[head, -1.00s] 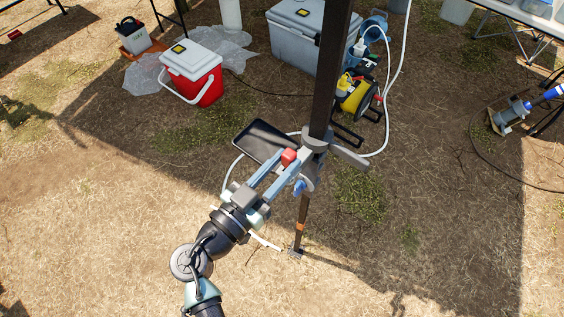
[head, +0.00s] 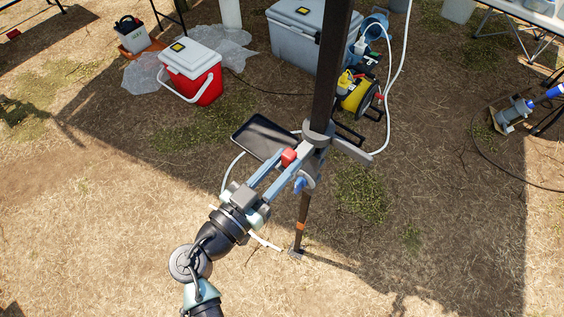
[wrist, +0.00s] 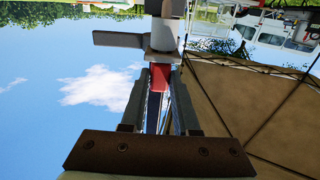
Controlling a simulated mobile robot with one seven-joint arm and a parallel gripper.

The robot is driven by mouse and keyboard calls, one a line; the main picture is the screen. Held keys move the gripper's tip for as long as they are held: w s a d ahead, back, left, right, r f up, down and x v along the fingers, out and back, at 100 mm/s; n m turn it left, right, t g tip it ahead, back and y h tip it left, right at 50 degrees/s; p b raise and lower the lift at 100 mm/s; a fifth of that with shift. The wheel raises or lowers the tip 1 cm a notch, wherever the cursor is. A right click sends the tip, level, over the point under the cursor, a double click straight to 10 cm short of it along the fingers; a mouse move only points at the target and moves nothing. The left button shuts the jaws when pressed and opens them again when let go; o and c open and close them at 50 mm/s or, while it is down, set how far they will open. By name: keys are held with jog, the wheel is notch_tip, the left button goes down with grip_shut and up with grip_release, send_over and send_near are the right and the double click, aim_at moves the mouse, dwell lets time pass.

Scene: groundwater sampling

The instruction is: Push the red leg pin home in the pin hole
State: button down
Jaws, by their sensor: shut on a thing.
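The red leg pin (head: 289,157) is between the fingertips of my gripper (head: 285,168), which is shut on it. In the wrist view the red pin (wrist: 160,70) shows between the two fingers, with its far end against the grey collar (wrist: 162,56). The grey collar (head: 318,137) sits around the dark upright leg (head: 331,70). The pin hole itself is hidden behind the pin and fingers, so I cannot tell how deep the pin sits.
A grey lever (head: 354,152) sticks out right of the collar. A red cooler (head: 192,75), a grey cooler (head: 296,38) and a yellow reel (head: 357,97) stand further back. The ground at front left is clear.

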jog(key=c, duration=0.6)
grip_release()
jog(key=shift+f, duration=0.1)
jog(key=shift+b+v, duration=1.9)
jog(key=shift+v, duration=4.6)
